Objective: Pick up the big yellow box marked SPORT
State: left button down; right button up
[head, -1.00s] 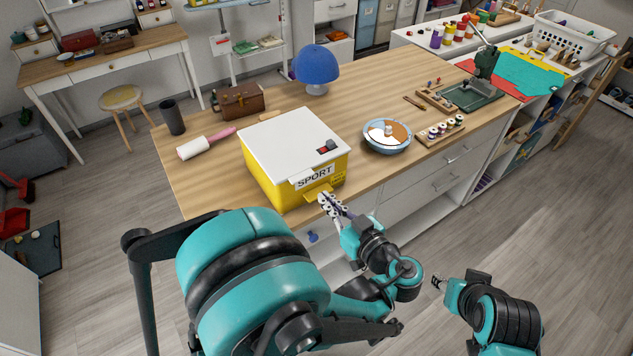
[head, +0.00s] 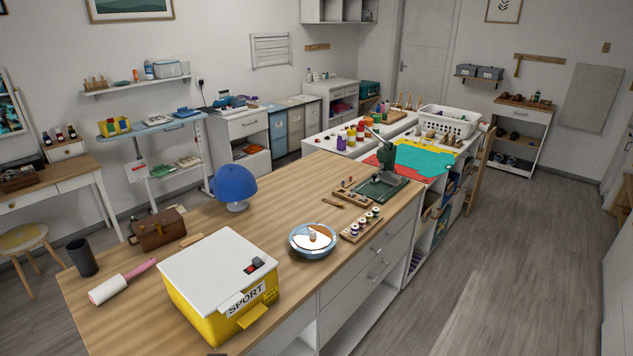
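The big yellow box marked SPORT (head: 202,317) stands on the near part of the wooden worktable (head: 300,198). It has a white lid (head: 217,264) with a small black and red item on top, and its SPORT label faces the front right. My grippers are not visible in the head view. A small dark shape shows at the bottom edge below the box, too little to identify.
Spools and a green press stand farther right. The floor (head: 500,260) on the right is clear.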

aim_at(216, 328)
jog(key=u, duration=0.65)
jog(key=k+l+u, duration=0.1)
jog(key=l+u, duration=0.35)
jog(key=k+l+u, duration=0.15)
jog(key=l+u, duration=0.15)
jog(key=u, duration=0.2)
